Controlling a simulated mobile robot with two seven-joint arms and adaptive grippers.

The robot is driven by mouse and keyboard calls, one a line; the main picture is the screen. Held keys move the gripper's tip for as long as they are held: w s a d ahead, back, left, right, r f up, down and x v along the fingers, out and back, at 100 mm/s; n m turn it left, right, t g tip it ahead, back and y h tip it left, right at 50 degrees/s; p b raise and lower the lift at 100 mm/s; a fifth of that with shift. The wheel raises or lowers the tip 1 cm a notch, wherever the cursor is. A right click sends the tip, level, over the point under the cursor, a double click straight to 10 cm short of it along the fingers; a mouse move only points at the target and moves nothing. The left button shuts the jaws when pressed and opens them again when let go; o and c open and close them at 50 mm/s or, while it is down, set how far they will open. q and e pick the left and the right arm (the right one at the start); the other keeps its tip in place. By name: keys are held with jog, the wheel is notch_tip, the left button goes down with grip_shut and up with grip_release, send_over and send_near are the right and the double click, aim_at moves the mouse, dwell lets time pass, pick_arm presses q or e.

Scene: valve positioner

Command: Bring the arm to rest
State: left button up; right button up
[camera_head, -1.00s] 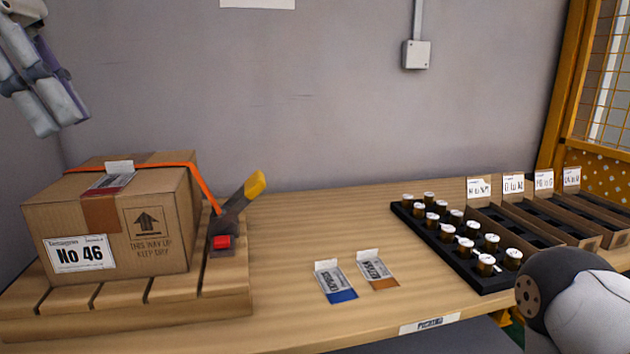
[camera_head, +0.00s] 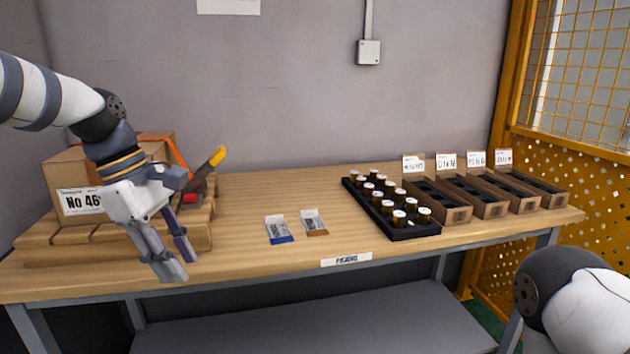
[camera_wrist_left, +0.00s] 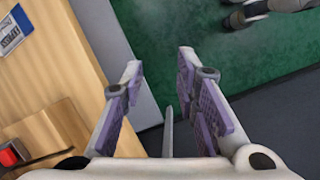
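My left gripper (camera_head: 181,268) is in front of the cardboard box at the left end of the bench, near the bench's front edge. Its fingers point down. In the left wrist view the gripper (camera_wrist_left: 165,95) has its two purple-padded fingers apart with nothing between them. The bench edge, a grey surface and green floor lie beyond the fingers. My right arm shows only as a rounded white and dark part at the lower right of the head view; its gripper is out of the picture.
The box (camera_head: 70,170) sits on a wooden pallet (camera_head: 200,235) beside a yellow-handled tool (camera_head: 217,157). Blue (camera_head: 279,231) and brown (camera_head: 314,223) packets lie mid-bench. A black tray (camera_head: 412,232) of capped bottles and several open bins (camera_head: 522,203) stand right. Bench space around the packets is clear.

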pick_arm(q)
jog(key=s+d+f+m, duration=0.15)
jog(key=s+f, duration=0.25)
jog(key=f, duration=0.5)
jog(key=s+f+m+g+y, duration=0.1)
jog(key=s+f+m, duration=0.3)
jog(key=f, duration=0.5)
jog(key=s+d+f+m, duration=0.1)
jog(key=s+f, duration=0.4)
jog(key=f, duration=0.4)
jog(key=s+a+f+m+y, duration=0.1)
jog(key=s+f+m, duration=0.2)
jog(key=s, duration=0.9)
jog(key=s+a+f+m+y, duration=0.1)
jog(key=s+f+m, duration=0.3)
jog(key=s, duration=0.9)
jog(key=shift+a+f+m+g+y, duration=0.2)
jog(key=shift+a+m+g+y, duration=0.1)
jog(key=shift+a+m, duration=0.6)
jog(key=shift+d, duration=0.1)
jog(key=shift+c, duration=0.3)
